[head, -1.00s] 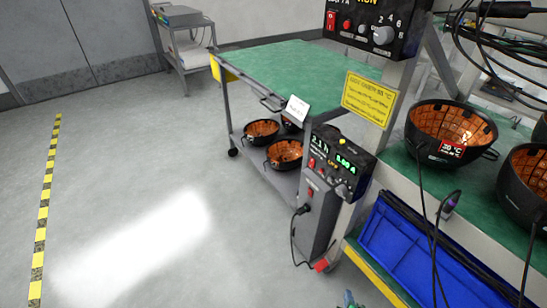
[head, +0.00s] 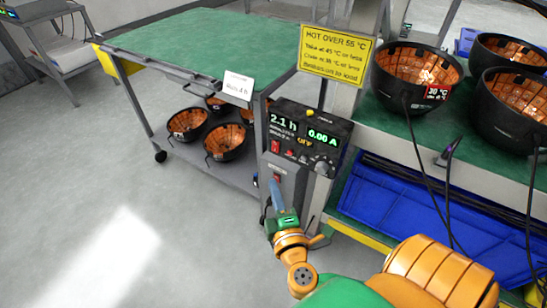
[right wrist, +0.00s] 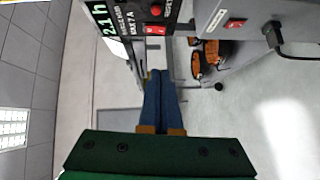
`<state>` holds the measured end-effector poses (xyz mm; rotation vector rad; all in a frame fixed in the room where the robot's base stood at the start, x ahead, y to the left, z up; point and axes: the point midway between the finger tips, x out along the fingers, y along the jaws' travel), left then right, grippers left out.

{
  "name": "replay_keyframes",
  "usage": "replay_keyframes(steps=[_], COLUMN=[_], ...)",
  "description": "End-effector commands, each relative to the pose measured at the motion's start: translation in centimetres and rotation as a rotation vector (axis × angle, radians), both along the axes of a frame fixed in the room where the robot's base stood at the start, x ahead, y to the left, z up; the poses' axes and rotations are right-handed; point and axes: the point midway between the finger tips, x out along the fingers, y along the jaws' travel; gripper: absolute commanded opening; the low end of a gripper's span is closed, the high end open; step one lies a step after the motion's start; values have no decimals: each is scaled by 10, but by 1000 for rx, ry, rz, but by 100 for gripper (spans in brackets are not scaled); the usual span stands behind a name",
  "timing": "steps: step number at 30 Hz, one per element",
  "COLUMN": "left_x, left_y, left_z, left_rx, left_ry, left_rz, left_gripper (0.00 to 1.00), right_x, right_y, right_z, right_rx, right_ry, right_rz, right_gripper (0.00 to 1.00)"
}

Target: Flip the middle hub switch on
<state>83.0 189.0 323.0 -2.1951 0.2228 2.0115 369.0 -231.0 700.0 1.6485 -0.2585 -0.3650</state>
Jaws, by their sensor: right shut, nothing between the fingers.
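A black control box (head: 318,125) on the post reads 2.1 h and 0.00 A, with an amber OFF. A red rocker switch (head: 275,146) is at its left; it also shows in the right wrist view (right wrist: 155,30). Below hangs a grey box (head: 288,170) with its own red switch (right wrist: 235,25). I cannot tell which switch is the middle hub one. My right gripper (head: 271,182) is shut and empty, its blue fingers in front of the grey box in the head view. In the right wrist view its tips (right wrist: 160,73) point towards the black box, apart from it. My left gripper is not in view.
A green-topped cart (head: 200,45) with black bowls below stands behind. Black bowls with copper insides (head: 415,70) stand on the green bench at right, above a blue bin (head: 390,200). A black plug (right wrist: 272,32) and cable sit at the grey box. Open floor lies left.

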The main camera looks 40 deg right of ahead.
Motion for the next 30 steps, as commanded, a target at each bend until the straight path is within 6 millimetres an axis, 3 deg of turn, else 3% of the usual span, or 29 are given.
replay_keyframes(steps=[12,19,30], left_x=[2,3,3], left_y=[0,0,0], left_z=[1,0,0], left_rx=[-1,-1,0], left_ry=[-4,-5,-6], left_rz=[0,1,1], left_gripper=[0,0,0], right_x=[80,90,91], right_y=[-38,-64,-68], right_z=[-7,-12,-12], right_rx=[-4,-1,1], right_ry=[-1,1,2], right_rz=[-2,-1,0], right_gripper=[0,0,0])
